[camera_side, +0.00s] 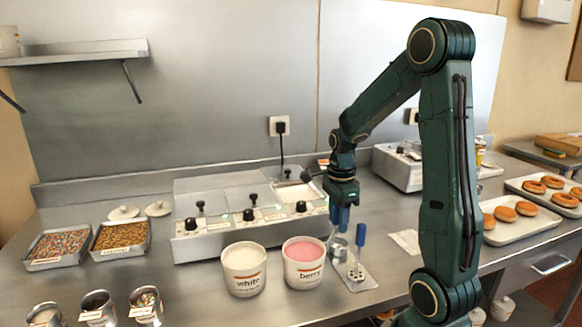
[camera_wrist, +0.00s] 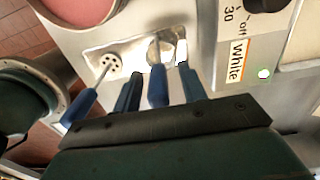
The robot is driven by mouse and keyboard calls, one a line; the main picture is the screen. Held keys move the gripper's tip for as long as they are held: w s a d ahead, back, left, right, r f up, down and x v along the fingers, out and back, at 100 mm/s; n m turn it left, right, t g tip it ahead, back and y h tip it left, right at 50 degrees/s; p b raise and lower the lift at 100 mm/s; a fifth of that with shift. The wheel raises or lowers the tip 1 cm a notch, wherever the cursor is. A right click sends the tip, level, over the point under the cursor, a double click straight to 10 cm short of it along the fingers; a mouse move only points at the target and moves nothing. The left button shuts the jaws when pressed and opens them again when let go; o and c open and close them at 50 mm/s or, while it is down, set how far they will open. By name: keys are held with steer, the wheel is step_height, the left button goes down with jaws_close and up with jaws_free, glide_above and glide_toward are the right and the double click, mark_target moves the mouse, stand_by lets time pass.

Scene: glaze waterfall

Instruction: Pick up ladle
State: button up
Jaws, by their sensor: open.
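The ladle is in the wrist view, with its blue handle (camera_wrist: 157,92) between the two fingers and its metal bowl (camera_wrist: 161,50) beyond them. In the side view its bowl (camera_side: 339,248) is low by the metal rest plate (camera_side: 366,279), and its handle is partly hidden by my gripper. My gripper (camera_side: 341,220) points down from above. In the wrist view my gripper (camera_wrist: 159,82) is open, with a finger on each side of the handle and gaps showing. A slotted spoon (camera_wrist: 110,65) with a blue handle lies beside the ladle; it also shows in the side view (camera_side: 357,270).
The berry tub (camera_side: 304,262) stands just left of the ladle, and the white tub (camera_side: 243,269) is further left. The warmer (camera_side: 240,240) is behind them. A tray of doughnuts (camera_side: 535,228) is at right. A small white sheet (camera_side: 405,241) lies between.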

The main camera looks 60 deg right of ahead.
jaws_close()
steer(key=shift+r, duration=0.15)
step_height(320, 180, up, 20)
stand_by(0.8)
steer(key=shift+w, duration=0.1)
stand_by(0.5)
